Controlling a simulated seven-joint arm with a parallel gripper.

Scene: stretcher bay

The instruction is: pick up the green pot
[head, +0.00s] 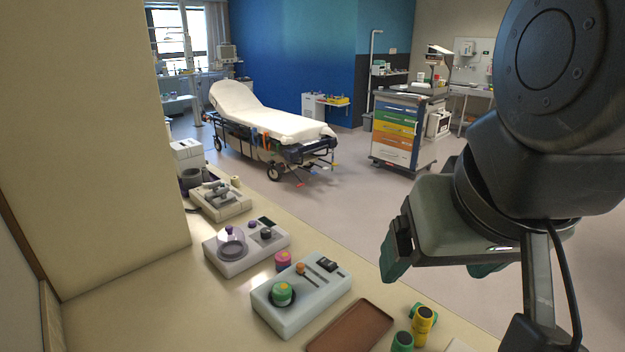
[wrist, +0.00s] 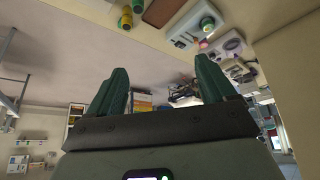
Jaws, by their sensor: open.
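My gripper (head: 440,264) is open and empty, above and to the right of the counter, apart from both. Its two green fingers (wrist: 163,75) stand wide apart in the wrist view.
A brown tray (head: 350,328) lies between the pale device and the yellow cylinder. A pink pot (head: 283,260) stands behind the device. Further devices (head: 246,247) line the counter towards the back. A beige wall (head: 90,150) bounds the left. A stretcher (head: 270,125) and drawer cart (head: 395,130) stand beyond.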

